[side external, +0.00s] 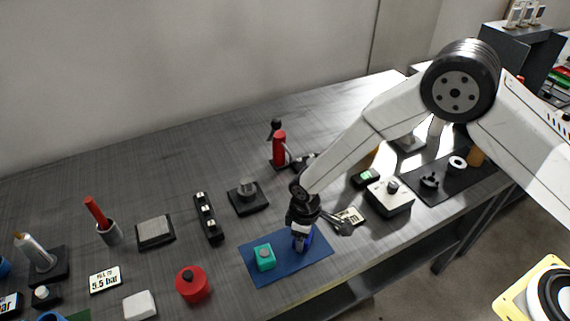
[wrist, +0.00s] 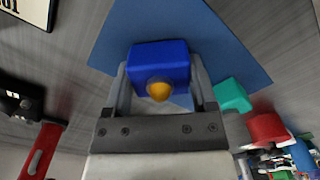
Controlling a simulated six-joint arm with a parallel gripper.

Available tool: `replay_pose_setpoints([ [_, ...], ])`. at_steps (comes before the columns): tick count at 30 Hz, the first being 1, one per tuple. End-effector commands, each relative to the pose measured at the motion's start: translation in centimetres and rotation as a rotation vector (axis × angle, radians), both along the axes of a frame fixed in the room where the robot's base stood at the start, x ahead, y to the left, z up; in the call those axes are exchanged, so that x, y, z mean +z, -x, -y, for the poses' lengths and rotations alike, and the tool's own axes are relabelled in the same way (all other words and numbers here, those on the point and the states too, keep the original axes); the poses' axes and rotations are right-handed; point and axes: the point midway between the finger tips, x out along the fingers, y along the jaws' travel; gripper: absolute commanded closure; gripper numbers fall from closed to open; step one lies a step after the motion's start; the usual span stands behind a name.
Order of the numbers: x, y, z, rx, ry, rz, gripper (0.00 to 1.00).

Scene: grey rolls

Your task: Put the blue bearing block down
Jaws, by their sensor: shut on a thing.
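The blue bearing block (wrist: 160,62) sits between the two fingers of my gripper (wrist: 160,88) in the wrist view, with an orange-yellow round part on its near face. In the side external view, the block (side external: 307,236) is partly hidden by my gripper (side external: 301,240), which points down over the right part of a blue mat (side external: 285,269). The mat also shows behind the block in the wrist view (wrist: 225,45). My gripper is shut on the block. I cannot tell whether the block touches the mat.
A teal block (side external: 264,257) stands on the mat's left part, left of my gripper. A red round container (side external: 192,285) is left of the mat. A label card (side external: 350,216) and a white box (side external: 389,197) lie to the right. A red cylinder (side external: 279,148) stands behind.

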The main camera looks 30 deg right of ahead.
Motion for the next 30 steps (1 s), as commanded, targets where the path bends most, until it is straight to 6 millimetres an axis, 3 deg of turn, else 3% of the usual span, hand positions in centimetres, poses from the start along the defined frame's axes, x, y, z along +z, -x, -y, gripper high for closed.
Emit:
replay_pose_setpoints([
  [14,-0.45,-0.06,-0.04,0.000,-0.001,0.001,1.00],
  [15,-0.45,-0.03,-0.01,0.000,-0.001,0.001,0.14],
  [16,-0.45,-0.03,-0.01,0.000,-0.001,0.001,0.05],
  [17,-0.45,-0.03,-0.01,0.000,-0.001,0.001,0.00],
  [30,0.13,-0.04,-0.03,0.000,-0.001,0.001,0.00],
])
